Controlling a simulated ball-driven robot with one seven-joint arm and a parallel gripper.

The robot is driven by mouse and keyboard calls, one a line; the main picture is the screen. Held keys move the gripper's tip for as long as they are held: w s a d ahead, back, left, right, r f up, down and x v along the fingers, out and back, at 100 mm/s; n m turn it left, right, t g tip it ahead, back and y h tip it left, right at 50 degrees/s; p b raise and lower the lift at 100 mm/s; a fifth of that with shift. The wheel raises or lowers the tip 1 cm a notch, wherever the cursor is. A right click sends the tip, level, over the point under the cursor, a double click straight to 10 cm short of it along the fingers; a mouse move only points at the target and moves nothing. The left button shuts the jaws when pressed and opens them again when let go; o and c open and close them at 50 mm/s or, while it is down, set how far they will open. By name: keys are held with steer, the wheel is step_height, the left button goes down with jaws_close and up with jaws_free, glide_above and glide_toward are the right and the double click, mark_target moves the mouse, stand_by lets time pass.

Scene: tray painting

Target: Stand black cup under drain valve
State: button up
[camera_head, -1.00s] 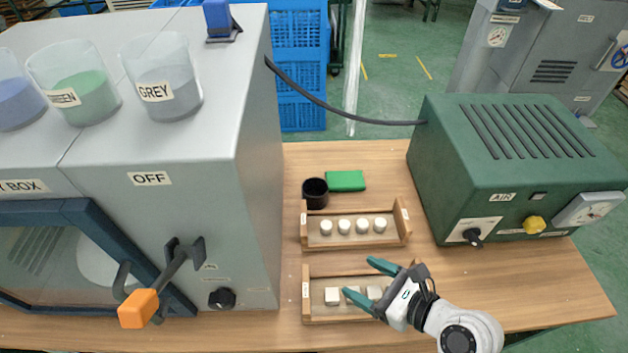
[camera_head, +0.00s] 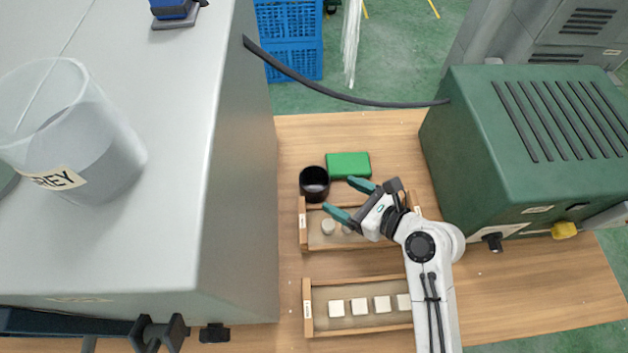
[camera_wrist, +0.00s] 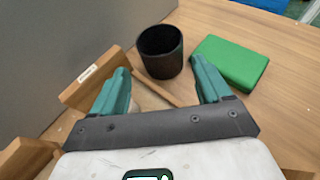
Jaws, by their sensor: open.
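The black cup (camera_head: 314,184) stands upright on the wooden table, behind the rear wooden rack and left of a green block (camera_head: 348,166). My gripper (camera_head: 343,199) is open and empty over the rear rack, its teal fingers pointing toward the cup from the right. In the wrist view the cup (camera_wrist: 160,52) is ahead of the fingers, between their lines, and not touched. The drain valve cannot be made out for certain; a dark fitting (camera_head: 214,333) shows low on the grey cabinet's front.
The rear rack (camera_head: 303,240) holds round white pieces, partly hidden by my arm. The front rack (camera_head: 308,309) holds several square white pieces. The grey cabinet (camera_head: 235,220) walls off the left, and the green air unit (camera_head: 500,160) stands at the right. A dark hose (camera_head: 330,92) spans behind.

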mark_target(325, 187)
steer(key=shift+x, duration=3.45)
steer(key=shift+r, duration=0.1)
steer(key=shift+c, duration=0.2)
steer(key=c, duration=0.7)
steer(key=shift+c, duration=0.2)
steer(key=shift+r, duration=0.1)
